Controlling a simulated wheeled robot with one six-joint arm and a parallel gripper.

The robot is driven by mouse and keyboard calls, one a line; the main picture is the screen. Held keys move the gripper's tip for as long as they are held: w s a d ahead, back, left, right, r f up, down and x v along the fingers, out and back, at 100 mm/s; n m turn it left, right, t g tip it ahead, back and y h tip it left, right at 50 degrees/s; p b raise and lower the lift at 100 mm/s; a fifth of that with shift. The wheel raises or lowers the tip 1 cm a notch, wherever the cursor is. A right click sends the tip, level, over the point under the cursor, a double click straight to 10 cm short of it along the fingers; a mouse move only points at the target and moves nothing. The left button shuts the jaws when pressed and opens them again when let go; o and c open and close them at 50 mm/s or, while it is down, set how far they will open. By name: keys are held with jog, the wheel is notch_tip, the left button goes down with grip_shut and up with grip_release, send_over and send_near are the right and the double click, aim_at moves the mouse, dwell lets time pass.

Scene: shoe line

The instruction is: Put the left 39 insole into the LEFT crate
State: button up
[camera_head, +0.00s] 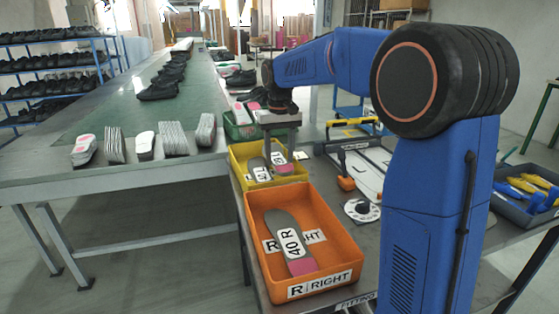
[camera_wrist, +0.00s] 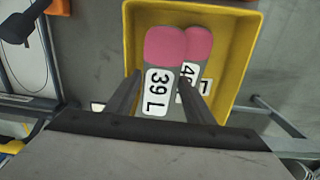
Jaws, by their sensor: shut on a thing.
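The left 39 insole (camera_wrist: 158,84), grey with a pink heel and a white "39 L" label, lies between the two fingers of my gripper (camera_wrist: 160,80) in the wrist view. My gripper is shut on it. The yellow crate (camera_wrist: 249,55) is directly below; in the head view this crate (camera_head: 241,181) stands behind the orange one, with my gripper (camera_head: 279,150) over it. Another pink-heeled insole (camera_wrist: 198,47), its label partly covered, lies in the yellow crate beside and partly under the 39. Whether the 39 touches the crate floor I cannot tell.
An orange crate (camera_head: 341,279) marked RIGHT stands in front and holds a "40 R" insole (camera_head: 288,237). A green crate (camera_head: 239,132) is behind the yellow one. Insole stacks (camera_head: 173,141) stand on the left table.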

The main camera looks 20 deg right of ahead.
aim_at(280, 163)
jog(key=shift+f, duration=0.9)
jog(key=shift+f, duration=0.6)
jog(key=o, duration=0.8)
notch_tip(280, 163, up, 13)
jog(key=shift+r, duration=0.1)
jog(key=shift+s, duration=0.1)
